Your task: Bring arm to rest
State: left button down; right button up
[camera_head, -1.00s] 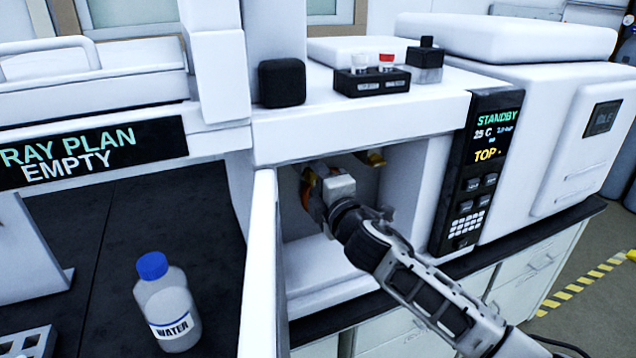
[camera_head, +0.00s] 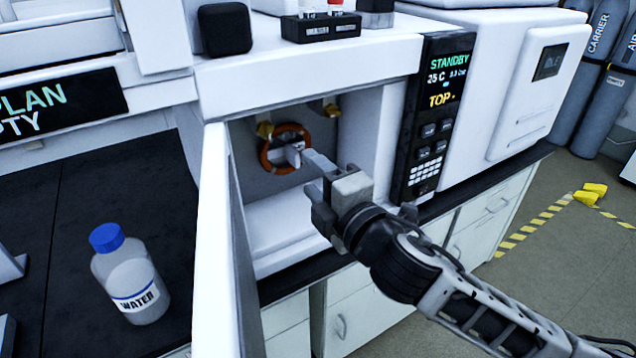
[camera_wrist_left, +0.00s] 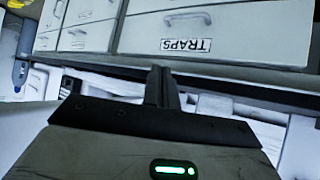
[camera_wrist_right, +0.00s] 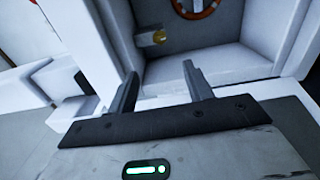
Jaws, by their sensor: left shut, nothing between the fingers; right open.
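My right gripper (camera_head: 312,182) is open and empty, just in front of the open chamber of the white instrument (camera_head: 290,85). In the right wrist view its two fingers (camera_wrist_right: 160,85) stand apart with nothing between them. An orange-brown ring (camera_head: 268,162) hangs at the back wall of the chamber, apart from the gripper, and shows at the top of the right wrist view (camera_wrist_right: 207,14). My left gripper (camera_wrist_left: 162,88) shows only in the left wrist view, shut and empty, in front of a drawer unit labelled TRAPS (camera_wrist_left: 225,35).
The chamber's white door (camera_head: 212,250) stands open left of my right arm. A water bottle (camera_head: 132,280) with a blue cap stands on the dark bench. A control panel (camera_head: 432,120) reading STANDBY is right of the chamber. Floor at the right is open, with yellow blocks (camera_head: 590,192).

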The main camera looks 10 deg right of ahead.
jog(key=shift+s+d, duration=0.1)
jog(key=shift+s, duration=0.15)
jog(key=s+d+f+m+g+h, duration=0.1)
jog(key=s+f+m+g, duration=0.1)
jog(key=s+f+m, duration=0.5)
jog(key=d+f+m+g+h, duration=0.15)
jog(key=f+m, duration=0.25)
jog(key=f, duration=0.7)
jog(key=s+d+f+m+g+h, duration=0.1)
jog(key=s+d+f+m, duration=0.2)
jog(key=s+f, duration=0.3)
jog(key=s+d+f+m+g, duration=0.2)
jog(key=s+d+f+m, duration=0.1)
jog(key=s+f+m, duration=0.3)
jog(key=shift+s+f+h, duration=0.35)
jog(key=shift+f, duration=0.15)
jog(key=shift+a, duration=0.1)
